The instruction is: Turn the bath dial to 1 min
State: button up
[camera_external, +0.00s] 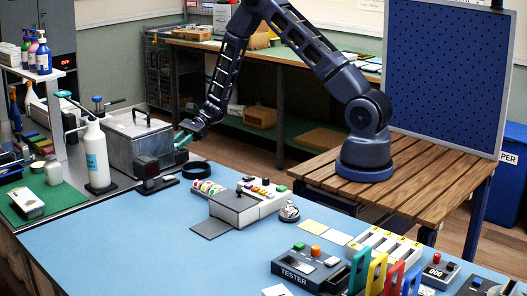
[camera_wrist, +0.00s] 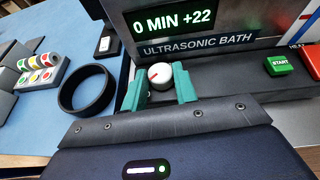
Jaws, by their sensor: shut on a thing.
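The ultrasonic bath (camera_external: 135,142) is a grey metal box with a lid at the back left of the blue table. The bath dial (camera_wrist: 160,74) is a small round white knob with a red mark pointing towards the left. My gripper (camera_wrist: 160,88) has its teal fingers on either side of the dial and is shut on it. In the external view my gripper (camera_external: 184,139) is at the right end of the bath; the dial cannot be made out there.
A green START button (camera_wrist: 281,64) is right of the dial. A black ring (camera_wrist: 88,89) lies on the blue table (camera_external: 140,235) near the bath.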

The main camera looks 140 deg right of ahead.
jog(key=m+h, duration=0.2)
jog(key=h, duration=0.1)
jog(key=a+m+g+h, duration=0.1)
jog(key=m+h, duration=0.1)
jog(key=m, duration=0.1)
jog(key=shift+w+h, duration=0.1)
jog(key=shift+h, duration=0.3)
jog(key=shift+w+a+m+g+h, duration=0.1)
jog(key=shift+a+m+g+h, duration=0.05)
jog(key=shift+m+g+h, duration=0.8)
jog(key=shift+w+a+m+g+h, duration=0.15)
jog(key=shift+m+g+h, duration=0.4)
jog(key=shift+m+h, duration=0.7)
jog(key=o, duration=1)
jog(key=shift+c, duration=0.2)
jog(key=shift+s+d+t, duration=0.1)
jog(key=shift+t, duration=0.2)
